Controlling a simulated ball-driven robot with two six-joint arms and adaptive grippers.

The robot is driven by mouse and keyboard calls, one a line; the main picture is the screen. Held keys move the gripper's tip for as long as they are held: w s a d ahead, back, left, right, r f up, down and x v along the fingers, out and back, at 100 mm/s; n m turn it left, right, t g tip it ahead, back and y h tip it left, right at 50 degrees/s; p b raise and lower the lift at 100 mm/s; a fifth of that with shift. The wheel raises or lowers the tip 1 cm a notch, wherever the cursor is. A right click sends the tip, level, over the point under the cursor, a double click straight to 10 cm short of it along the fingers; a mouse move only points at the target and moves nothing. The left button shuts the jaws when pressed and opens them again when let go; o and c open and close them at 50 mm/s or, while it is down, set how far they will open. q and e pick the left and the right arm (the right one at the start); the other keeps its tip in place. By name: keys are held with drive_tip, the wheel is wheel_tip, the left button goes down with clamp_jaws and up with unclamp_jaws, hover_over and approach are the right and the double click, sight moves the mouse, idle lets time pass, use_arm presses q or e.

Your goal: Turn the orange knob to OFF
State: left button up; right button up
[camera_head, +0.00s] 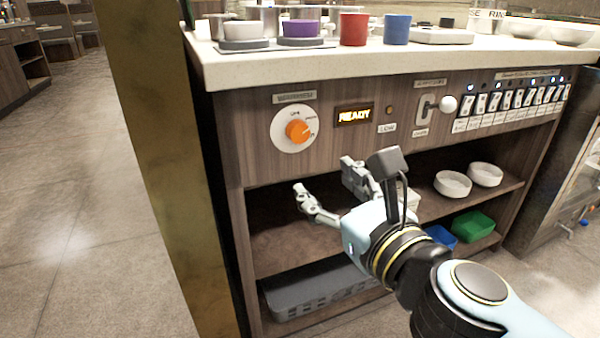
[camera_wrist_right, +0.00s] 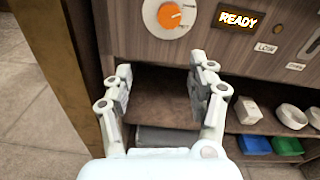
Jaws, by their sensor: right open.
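The orange knob (camera_head: 297,131) sits on a round white dial (camera_head: 283,140) on the wooden front panel (camera_head: 258,165), below the counter's left end. The dial's printed marks are too small to read with certainty. In the right wrist view the knob (camera_wrist_right: 169,16) is at the top, beyond the fingertips. My right gripper (camera_head: 325,180) is open and empty, below the dial and in front of the upper shelf opening. In the right wrist view its two fingers (camera_wrist_right: 159,75) stand wide apart with nothing between them. My left gripper is in neither view.
A lit READY display (camera_head: 354,115), a lever with a white ball (camera_head: 448,103) and a row of switches (camera_head: 510,106) are right of the dial. Cups and bowls stand on the counter (camera_head: 300,65). A brass-coloured post (camera_head: 165,150) stands left. Shelves hold white bowls (camera_head: 453,184) and bins.

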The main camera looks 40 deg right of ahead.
sight(301, 135)
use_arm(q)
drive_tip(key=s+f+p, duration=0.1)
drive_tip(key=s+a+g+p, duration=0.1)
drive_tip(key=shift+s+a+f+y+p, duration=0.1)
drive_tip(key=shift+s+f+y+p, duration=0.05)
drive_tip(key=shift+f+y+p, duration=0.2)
use_arm(e)
drive_tip(key=w+d+r, duration=0.1)
drive_tip(key=w, duration=0.2)
drive_tip(key=w+d+m, duration=0.1)
drive_tip(key=w, duration=0.3)
drive_tip(key=w+d+r+m, duration=0.1)
drive_tip(key=w, duration=0.2)
drive_tip(key=shift+w+d+r+h, duration=0.1)
drive_tip(key=shift+w+r+h, duration=0.1)
drive_tip(key=shift+r+h, duration=0.15)
drive_tip(key=shift+c, duration=0.4)
drive_tip(key=c, duration=1.1)
drive_tip(key=shift+o, duration=0.2)
